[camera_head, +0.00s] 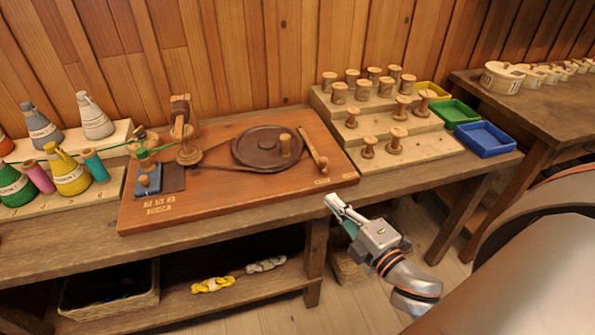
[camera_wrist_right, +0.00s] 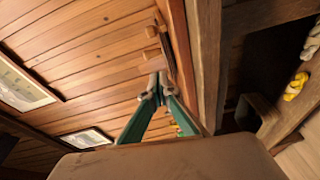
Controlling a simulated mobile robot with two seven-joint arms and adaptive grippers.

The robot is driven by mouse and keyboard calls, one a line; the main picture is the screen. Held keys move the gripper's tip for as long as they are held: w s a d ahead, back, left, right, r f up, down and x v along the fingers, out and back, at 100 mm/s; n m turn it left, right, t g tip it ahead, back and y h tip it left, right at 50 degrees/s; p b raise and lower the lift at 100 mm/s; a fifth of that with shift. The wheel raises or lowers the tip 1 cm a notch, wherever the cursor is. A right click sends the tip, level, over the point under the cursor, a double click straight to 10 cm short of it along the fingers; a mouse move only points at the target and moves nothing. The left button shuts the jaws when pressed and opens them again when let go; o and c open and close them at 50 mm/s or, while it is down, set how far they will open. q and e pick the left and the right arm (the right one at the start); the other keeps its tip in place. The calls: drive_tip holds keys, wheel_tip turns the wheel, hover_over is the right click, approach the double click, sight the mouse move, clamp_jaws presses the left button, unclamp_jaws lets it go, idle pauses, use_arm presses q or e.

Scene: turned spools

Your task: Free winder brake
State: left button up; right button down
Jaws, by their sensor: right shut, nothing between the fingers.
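The winder board (camera_head: 225,195) lies on the bench, with a dark round wheel (camera_head: 262,150) that carries a wooden peg handle (camera_head: 285,146). A slim wooden lever (camera_head: 312,148) with a knob at its near end sits right of the wheel; I take it as the brake. I cannot tell whether it touches the wheel. My right gripper (camera_head: 333,203) is shut and empty, just off the bench's front edge, nearer than the lever and apart from it. Its closed fingertips also show in the right wrist view (camera_wrist_right: 159,82), with small wooden pegs (camera_wrist_right: 151,53) beyond. My left gripper is out of view.
A stepped rack (camera_head: 420,150) of wooden spools stands right of the board, beside yellow, green and blue trays (camera_head: 486,138). Thread cones (camera_head: 68,173) stand at left. A shelf below holds yarn skeins (camera_head: 212,285). Floor space is open before the bench.

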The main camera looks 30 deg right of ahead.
drive_tip(key=shift+w+r, duration=0.15)
drive_tip(key=shift+r, duration=0.15)
drive_tip(key=w+p, duration=0.1)
drive_tip(key=w, duration=0.8)
drive_tip(key=shift+w, duration=0.25)
drive_tip(key=d, duration=0.2)
drive_tip(key=w, duration=0.1)
drive_tip(key=shift+d+f, duration=0.25)
drive_tip(key=shift+d, duration=0.15)
drive_tip(key=shift+w+d, duration=0.2)
drive_tip(key=shift+d, duration=0.35)
